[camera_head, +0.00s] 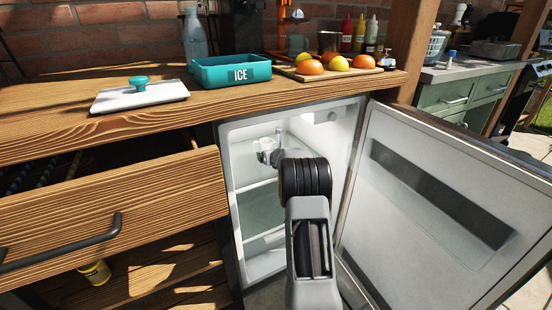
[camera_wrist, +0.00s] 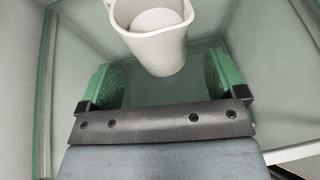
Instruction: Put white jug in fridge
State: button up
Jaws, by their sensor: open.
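The white jug (camera_head: 264,144) is inside the open fridge (camera_head: 236,202), near its upper shelf, mostly behind my gripper (camera_head: 270,157) in the head view. In the wrist view the jug (camera_wrist: 156,50) stands upright just ahead of my gripper (camera_wrist: 163,82), over a glass shelf (camera_wrist: 80,40). The green finger pads lie to its left and right, open, with a gap visible beside the jug. The head view shows little of the fingers. Whether the jug's base rests on the shelf is hard to tell.
The fridge door (camera_head: 415,200) stands wide open on the right. A wooden drawer (camera_head: 120,205) juts out on the left. Above, the counter holds a teal ICE bin (camera_head: 213,74), its white lid (camera_head: 139,95) and a fruit board (camera_head: 290,72).

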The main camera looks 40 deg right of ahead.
jog(key=v, duration=0.7)
jog(key=shift+s+r, duration=0.1)
jog(key=shift+s, duration=0.05)
jog(key=shift+s+a, duration=0.1)
dwell(0.3)
